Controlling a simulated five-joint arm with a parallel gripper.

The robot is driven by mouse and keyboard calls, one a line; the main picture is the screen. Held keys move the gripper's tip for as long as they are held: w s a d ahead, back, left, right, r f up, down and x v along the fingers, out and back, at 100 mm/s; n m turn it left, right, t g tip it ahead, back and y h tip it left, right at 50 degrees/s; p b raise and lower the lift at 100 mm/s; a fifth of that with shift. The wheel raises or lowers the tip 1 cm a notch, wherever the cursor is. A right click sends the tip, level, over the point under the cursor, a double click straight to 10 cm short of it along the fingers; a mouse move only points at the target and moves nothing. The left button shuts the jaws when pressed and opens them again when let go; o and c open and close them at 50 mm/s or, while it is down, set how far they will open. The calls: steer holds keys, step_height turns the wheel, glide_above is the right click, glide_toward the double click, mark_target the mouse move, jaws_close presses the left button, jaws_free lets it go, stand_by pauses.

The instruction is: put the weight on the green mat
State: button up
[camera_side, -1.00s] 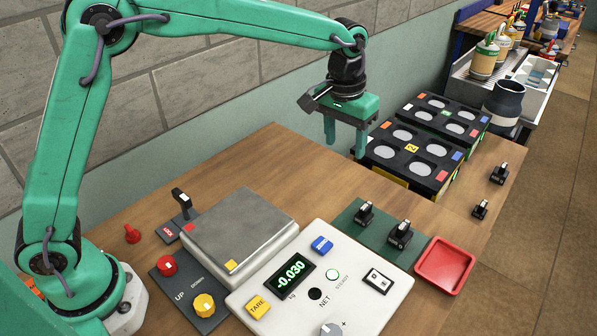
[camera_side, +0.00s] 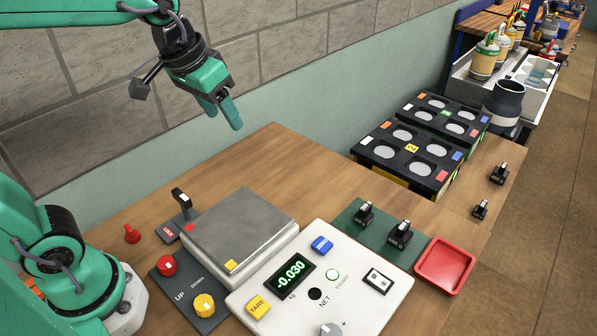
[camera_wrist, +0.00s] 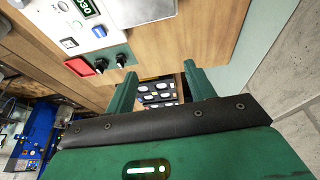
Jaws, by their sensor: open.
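Two small black weights stand on the green mat (camera_side: 374,248) in the side view: one at the back left (camera_side: 364,213) and one nearer the front (camera_side: 400,234). Two more black weights stand on the bare wood at the right, one farther back (camera_side: 499,173) and one nearer (camera_side: 480,209). My gripper (camera_side: 223,115) is raised high at the left, tilted, open and empty, far from all of them. In the wrist view its fingers are apart (camera_wrist: 161,88), with nothing held between them. The mat's two weights also show there, small and distant.
A scale with a grey metal plate (camera_side: 240,228) and a white panel (camera_side: 335,300) reading -0.030 fills the front. A red tray (camera_side: 446,266) lies right of the mat. Black racks (camera_side: 410,158) stand behind. The wood between scale and racks is clear.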

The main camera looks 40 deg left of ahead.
steer(key=s+a+f+t, duration=0.1)
steer(key=s+a+f, duration=0.2)
steer(key=s, duration=0.6)
steer(key=shift+s+a+f+t, duration=0.2)
steer(key=shift+s+a+t, duration=0.1)
steer(key=shift+a, duration=0.1)
stand_by(0.6)
